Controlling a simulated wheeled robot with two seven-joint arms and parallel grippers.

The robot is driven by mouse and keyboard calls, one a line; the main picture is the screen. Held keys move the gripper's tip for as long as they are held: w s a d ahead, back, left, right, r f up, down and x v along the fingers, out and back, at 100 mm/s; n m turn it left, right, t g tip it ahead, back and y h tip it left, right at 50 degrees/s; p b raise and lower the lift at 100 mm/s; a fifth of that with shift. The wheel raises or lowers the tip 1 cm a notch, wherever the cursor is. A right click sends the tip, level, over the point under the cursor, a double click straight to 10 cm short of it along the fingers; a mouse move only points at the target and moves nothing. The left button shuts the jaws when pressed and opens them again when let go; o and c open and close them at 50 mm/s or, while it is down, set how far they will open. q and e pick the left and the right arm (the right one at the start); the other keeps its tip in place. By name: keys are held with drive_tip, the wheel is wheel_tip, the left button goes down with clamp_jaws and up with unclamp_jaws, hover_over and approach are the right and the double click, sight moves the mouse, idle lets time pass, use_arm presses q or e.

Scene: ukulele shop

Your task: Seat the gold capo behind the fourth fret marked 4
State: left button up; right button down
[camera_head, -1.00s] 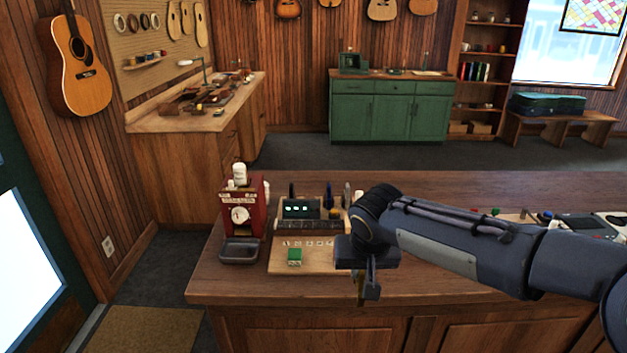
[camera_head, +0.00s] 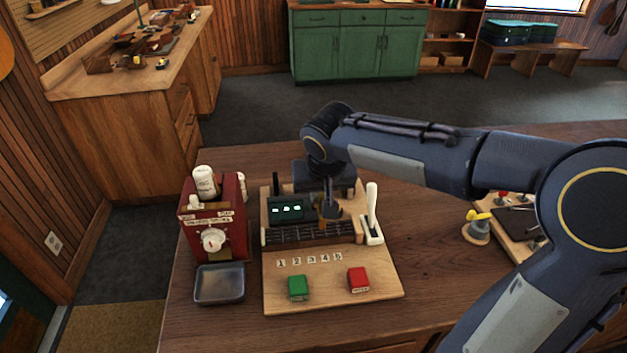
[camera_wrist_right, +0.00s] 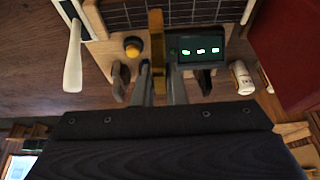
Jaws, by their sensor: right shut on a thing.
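My right gripper (camera_head: 328,203) is shut on the gold capo (camera_wrist_right: 157,40), which stands upright between the fingers in the right wrist view. In the head view the gold piece is small and partly covered by the gripper. The dark fretboard strip (camera_head: 302,233) lies across the wooden board, with number labels 1 to 5 (camera_head: 310,259) in front of it. The gripper and capo are over the strip's back edge, toward its right half. I cannot tell whether the capo touches the strip. The strip also shows in the right wrist view (camera_wrist_right: 203,12). My left gripper is out of view.
A display with green lights (camera_head: 287,210) stands just left of the gripper. A white lever (camera_head: 372,208) stands to the right. Green (camera_head: 298,287) and red (camera_head: 358,280) blocks sit in front. A red machine (camera_head: 213,220) with a grey tray (camera_head: 219,284) is at the left.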

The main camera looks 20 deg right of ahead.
drive_tip(key=shift+s+f+b, duration=0.25)
drive_tip(key=shift+f+b, duration=0.15)
drive_tip(key=shift+f, duration=0.2)
drive_tip(key=shift+w+f+b, duration=0.1)
drive_tip(key=shift+f+b, duration=1.5)
drive_tip(key=shift+f, duration=0.6)
drive_tip(key=shift+f+b, duration=0.55)
drive_tip(key=shift+b, duration=0.2)
drive_tip(key=c, duration=1.9)
unclamp_jaws()
drive_tip(key=shift+o, duration=0.7)
